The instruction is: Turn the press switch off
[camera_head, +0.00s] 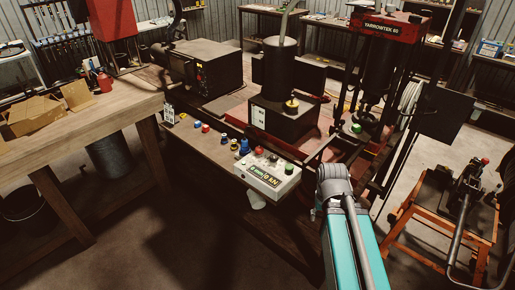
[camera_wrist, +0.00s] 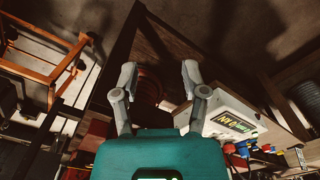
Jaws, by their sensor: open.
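A white control box (camera_head: 266,178) with a lit green display stands at the front edge of the low bench, with small red, dark and green controls (camera_head: 289,168) on top. I cannot tell which control is the press switch or how it is set. The box also shows in the wrist view (camera_wrist: 232,118), right of my gripper, its display turned over. My gripper (camera_wrist: 158,78) is open and empty, its two fingers apart and not visibly touching the box. In the head view my arm rises right of the box; the fingers are hidden there.
Several coloured knobs or caps (camera_head: 205,128) line the bench edge left of the box. The red press (camera_head: 378,60) stands behind, right of a dark cylinder (camera_head: 279,62). An orange stand (camera_head: 425,225) is at right, a wooden table (camera_head: 85,115) at left. Floor between is clear.

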